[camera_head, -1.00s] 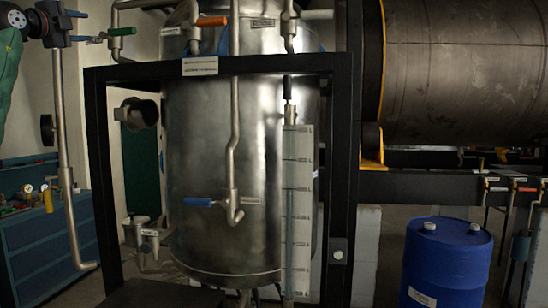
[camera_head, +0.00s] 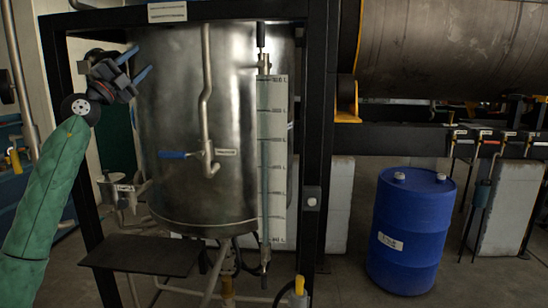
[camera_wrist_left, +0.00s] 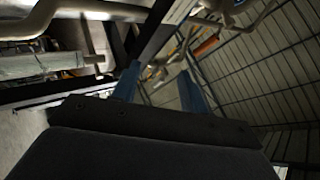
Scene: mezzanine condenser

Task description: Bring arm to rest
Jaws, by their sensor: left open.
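My left arm, in a green sleeve, comes in from the left in the head view. Its gripper (camera_head: 138,66) is raised in front of the upper left of the steel tank (camera_head: 185,110), by the black frame post. Its two blue fingers are apart with nothing between them. In the left wrist view the gripper (camera_wrist_left: 160,82) also shows its blue fingers spread and empty, with pipes and a ribbed wall or ceiling beyond. Whether it touches the frame cannot be told. My right gripper is not in view.
A black frame (camera_head: 318,140) surrounds the tank. A valve with a blue handle (camera_head: 173,155) and a white level scale (camera_head: 272,160) are at its front. A dark shelf plate (camera_head: 145,256) juts out below. A blue drum (camera_head: 408,235) stands on open floor at right.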

